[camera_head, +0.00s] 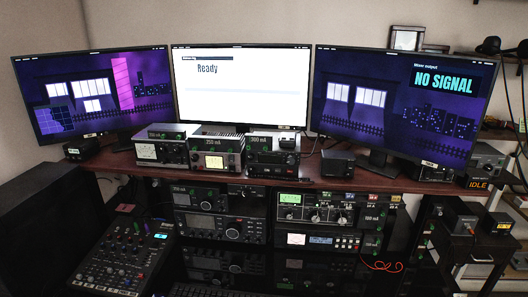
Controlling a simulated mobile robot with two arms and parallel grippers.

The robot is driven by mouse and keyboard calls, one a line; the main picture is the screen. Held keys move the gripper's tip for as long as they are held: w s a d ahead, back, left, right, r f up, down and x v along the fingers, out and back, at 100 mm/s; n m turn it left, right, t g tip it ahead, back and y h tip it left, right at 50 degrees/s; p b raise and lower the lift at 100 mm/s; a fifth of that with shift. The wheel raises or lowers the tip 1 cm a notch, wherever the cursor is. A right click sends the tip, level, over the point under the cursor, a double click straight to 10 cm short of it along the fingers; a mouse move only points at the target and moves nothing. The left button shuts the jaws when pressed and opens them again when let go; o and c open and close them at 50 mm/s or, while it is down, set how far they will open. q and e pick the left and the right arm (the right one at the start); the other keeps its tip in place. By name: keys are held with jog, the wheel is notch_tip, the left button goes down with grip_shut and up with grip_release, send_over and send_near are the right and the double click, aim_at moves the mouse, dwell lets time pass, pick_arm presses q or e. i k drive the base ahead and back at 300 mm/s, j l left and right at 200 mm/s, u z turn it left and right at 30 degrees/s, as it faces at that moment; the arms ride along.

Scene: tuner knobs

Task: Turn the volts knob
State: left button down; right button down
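I cannot pick out a knob marked volts; the small lettering is not readable. A rack unit with a green display (290,199) and several round knobs (316,218) sits below the desk shelf, right of centre. Left of it is a radio unit with a large dark knob (232,231). Neither of my grippers is in view, and nothing touches the knobs.
Three monitors stand behind; the middle one (240,85) reads "Ready", the right one (440,84) "NO SIGNAL". A mixer (120,255) lies front left. A red cable (382,266) hangs right of the rack. More boxes (460,218) sit on the right shelves.

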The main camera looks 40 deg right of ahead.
aim_at(196, 157)
jog(key=z, duration=1.05)
jog(key=i+j+z, duration=0.1)
jog(key=j, duration=0.1)
